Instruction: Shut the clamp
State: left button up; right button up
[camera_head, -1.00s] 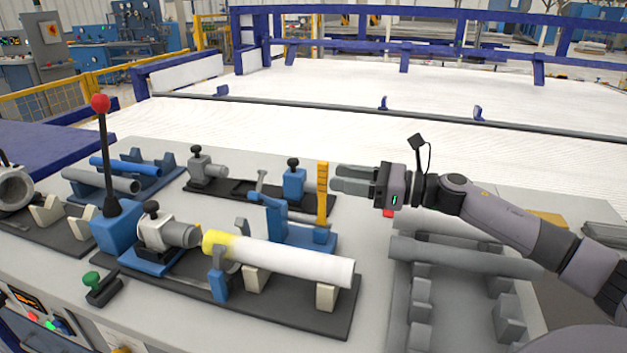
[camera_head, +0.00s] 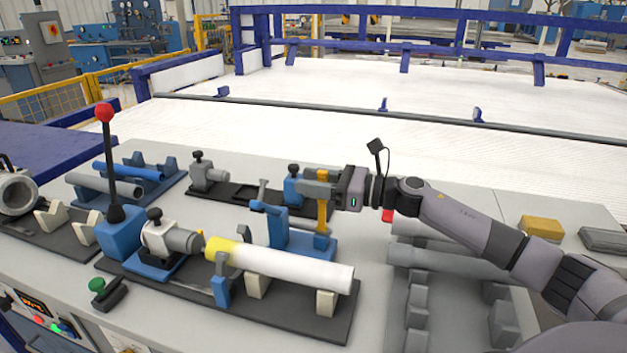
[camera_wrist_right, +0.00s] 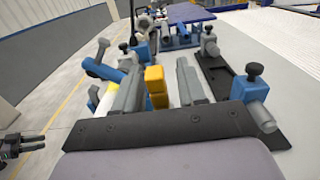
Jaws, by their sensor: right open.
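The blue clamp (camera_head: 290,236) stands behind the white pipe, and its blue arm (camera_head: 268,207) is tilted up to the left, clear of the pipe. Its yellow handle (camera_head: 322,215) stands upright. My right gripper (camera_head: 312,184) is open, with its fingers on either side of the handle's upper part. In the right wrist view the yellow handle (camera_wrist_right: 156,86) shows between the two grey fingers, with a gap to the right finger. The white pipe (camera_head: 290,267) with a yellow end lies on cream supports. A dark gripper-like shape (camera_wrist_right: 14,147), probably my left gripper, shows at the left edge there.
A grey fixture with a black knob (camera_head: 198,168) stands behind left, and a blue one (camera_head: 293,183) stands close behind my right gripper. A red-knobbed lever (camera_head: 105,150) rises at left. Grey pipes (camera_head: 450,262) lie in a rack at right, under my right arm.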

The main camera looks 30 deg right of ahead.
grip_shut()
pick_arm(q)
jog(key=shift+f, duration=0.1)
